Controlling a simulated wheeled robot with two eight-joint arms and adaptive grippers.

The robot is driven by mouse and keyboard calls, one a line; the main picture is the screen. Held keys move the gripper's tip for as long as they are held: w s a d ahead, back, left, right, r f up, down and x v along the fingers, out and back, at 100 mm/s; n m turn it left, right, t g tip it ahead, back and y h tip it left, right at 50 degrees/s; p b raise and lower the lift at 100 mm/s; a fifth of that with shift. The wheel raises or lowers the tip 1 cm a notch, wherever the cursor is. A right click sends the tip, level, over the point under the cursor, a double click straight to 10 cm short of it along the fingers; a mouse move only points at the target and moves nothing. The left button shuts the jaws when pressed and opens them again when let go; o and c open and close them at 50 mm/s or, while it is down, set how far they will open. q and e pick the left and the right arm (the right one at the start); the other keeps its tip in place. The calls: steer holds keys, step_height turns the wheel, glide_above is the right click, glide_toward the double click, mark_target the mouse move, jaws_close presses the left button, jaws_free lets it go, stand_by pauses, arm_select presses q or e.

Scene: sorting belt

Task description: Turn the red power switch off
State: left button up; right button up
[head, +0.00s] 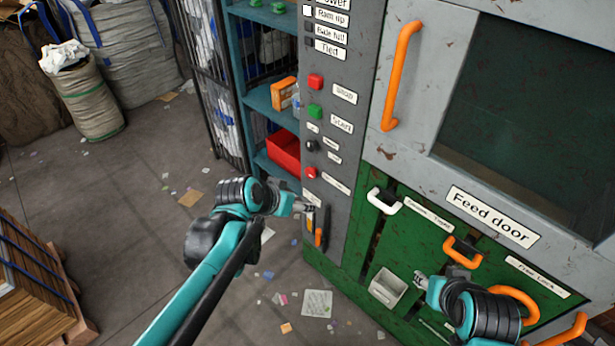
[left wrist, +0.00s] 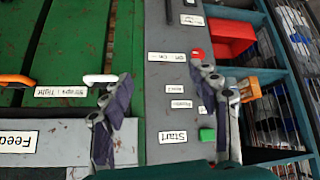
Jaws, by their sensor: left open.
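The red switch (head: 310,172) is a small red knob low on the grey control panel, with a white label to its right. It also shows in the left wrist view (left wrist: 198,53), just beyond the tip of the right-hand finger. Its setting is too small to read. My left gripper (head: 303,207) is in front of the panel, a little below the red switch in the head view. In the left wrist view its fingers (left wrist: 162,75) are spread apart with nothing between them. My right gripper (head: 421,283) is by the green lower front, beside a small grey box; its jaw state is unclear.
The panel also carries a red stop button (head: 316,81), a green start button (head: 315,111) and a black knob (head: 311,145). Shelves with a red bin (head: 285,151) stand left of the panel. Orange handles (head: 401,75) stick out at right.

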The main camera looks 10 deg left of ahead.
arm_select(q)
steer(key=w+a+f+m+t+h+b, duration=0.1)
steer(key=w+f, duration=0.2)
steer(key=w, duration=0.4)
steer(key=w+a+f+m+h, duration=0.1)
steer(key=w+f, duration=0.2)
steer(key=w, duration=0.3)
steer(key=m+t+h+b, duration=0.1)
steer(key=m+t+h, duration=0.1)
steer(key=t, duration=0.1)
glide_toward(309, 174)
steer(key=w, duration=0.1)
steer(key=b+x, duration=0.1)
steer(key=x, duration=0.2)
steer(key=b+x, duration=0.1)
steer(key=x, duration=0.3)
steer(key=shift+s+d+f, duration=0.15)
steer(key=shift+s+f, duration=0.1)
steer(key=shift+f, duration=0.1)
steer(key=shift+w+d+f+b, duration=0.2)
steer(key=shift+w+d+b, duration=0.1)
steer(key=shift+w+b, duration=0.25)
steer(key=shift+w, duration=0.1)
steer(key=c, duration=1.1)
